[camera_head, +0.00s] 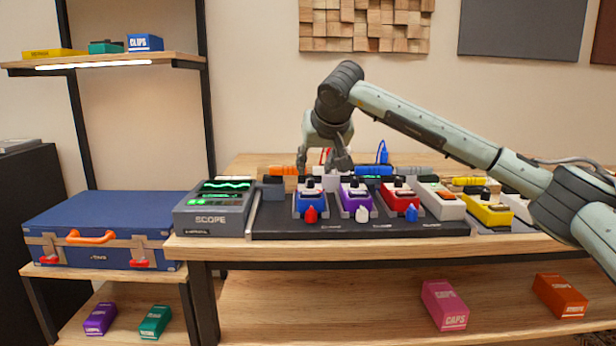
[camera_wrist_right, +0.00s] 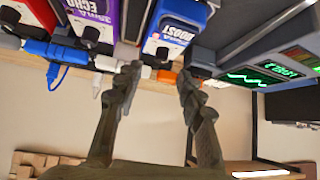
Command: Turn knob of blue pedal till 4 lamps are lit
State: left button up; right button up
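The blue pedal (camera_head: 311,202) stands at the left end of the row on the dark pedal board (camera_head: 345,229), with a dark knob (camera_head: 310,184) on top and a red piece at its front. In the right wrist view the blue pedal (camera_wrist_right: 173,34) reads "BOOST" and appears upside down. My right gripper (camera_head: 326,168) hangs above and behind the blue and purple pedals. I cannot make out any lamps on the blue pedal. My left gripper is not in view.
The scope (camera_head: 212,210) with a green trace stands left of the board. The purple pedal (camera_head: 356,201) and red pedal (camera_head: 400,199) are close on the right, with white and yellow pedals beyond. Plugs and a blue cable (camera_head: 383,152) lie behind the row.

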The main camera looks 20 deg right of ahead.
aim_at(310, 179)
jog(key=x, duration=0.5)
jog(key=shift+w+f, duration=0.25)
jog(key=shift+f, duration=0.05)
grip_shut()
